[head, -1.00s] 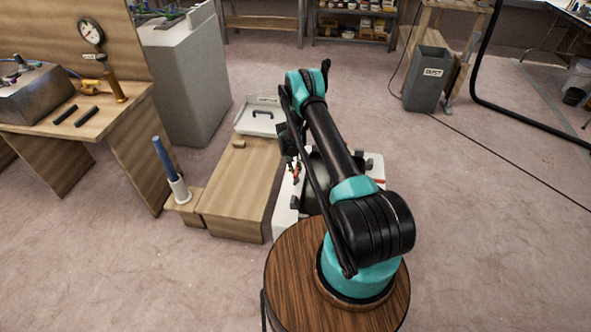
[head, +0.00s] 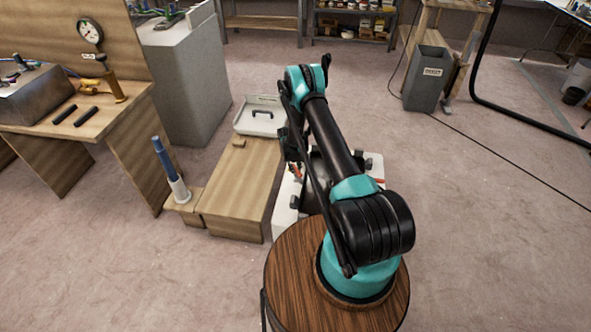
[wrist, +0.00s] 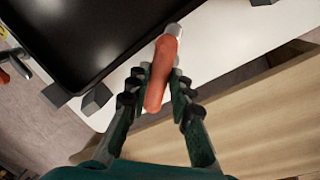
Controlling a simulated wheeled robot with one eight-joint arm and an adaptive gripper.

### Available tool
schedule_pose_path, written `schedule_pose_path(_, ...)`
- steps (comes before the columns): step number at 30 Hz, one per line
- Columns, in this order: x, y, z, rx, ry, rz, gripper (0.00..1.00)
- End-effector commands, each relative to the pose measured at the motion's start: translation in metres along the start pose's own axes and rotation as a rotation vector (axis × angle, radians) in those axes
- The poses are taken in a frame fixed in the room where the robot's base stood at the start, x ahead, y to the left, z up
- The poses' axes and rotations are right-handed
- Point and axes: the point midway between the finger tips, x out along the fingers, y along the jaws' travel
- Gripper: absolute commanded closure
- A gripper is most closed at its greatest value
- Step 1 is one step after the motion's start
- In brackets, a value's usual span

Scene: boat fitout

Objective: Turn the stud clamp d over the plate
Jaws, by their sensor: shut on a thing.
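An orange-red handle with a grey end, seemingly stud clamp d (wrist: 163,75), is between the fingers of my gripper (wrist: 161,84) in the wrist view. My gripper is shut on it. The clamp lies at the edge of the black plate (wrist: 90,35), its grey end pointing up and right in the picture. I cannot tell whether that end lies over the plate. In the head view my gripper (head: 294,160) is at the plate's left side, mostly hidden by my arm. The plate (head: 322,172) is partly hidden too.
The plate sits on a white base (wrist: 215,40). Grey blocks (wrist: 97,99) stand by its edge, and another orange-handled part (wrist: 15,64) is at far left. A wooden box (head: 240,190) stands close left, with a white tray (head: 260,118) behind.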

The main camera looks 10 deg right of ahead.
Motion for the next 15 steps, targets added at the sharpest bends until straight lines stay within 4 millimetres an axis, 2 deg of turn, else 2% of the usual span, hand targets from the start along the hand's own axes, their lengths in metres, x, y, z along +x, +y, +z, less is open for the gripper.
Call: schedule_pose_path(15,0.0004,0.005,0.0019,-0.474,0.095,0.003,1.0)
